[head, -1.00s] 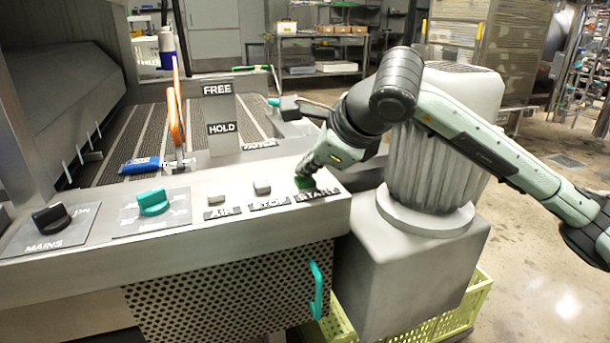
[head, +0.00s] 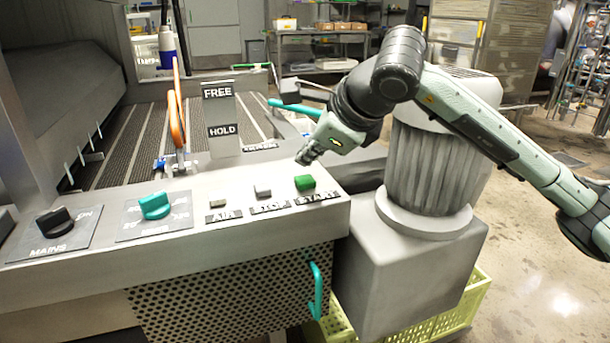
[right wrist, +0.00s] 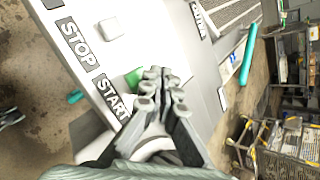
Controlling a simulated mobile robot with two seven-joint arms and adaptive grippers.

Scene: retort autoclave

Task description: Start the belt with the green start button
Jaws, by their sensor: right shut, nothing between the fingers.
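The green start button (head: 304,182) sits at the right end of the grey control panel (head: 100,276), above its START label (head: 317,196). In the right wrist view the green button (right wrist: 134,77) shows beside the fingertips, partly hidden by them. My right gripper (head: 306,158) is shut and empty, raised above and behind the button, apart from it. Its closed fingers (right wrist: 162,80) fill the middle of the right wrist view. The belt (head: 115,150) runs behind the panel. My left gripper is not in view.
Left of the start button are the STOP button (head: 263,190), the AIR button (head: 218,203), a teal knob (head: 155,205) and the black MAINS knob (head: 53,221). An orange-handled lever (head: 177,122) stands by the FREE/HOLD plate (head: 220,110). A teal bar (head: 294,106) lies beyond the gripper.

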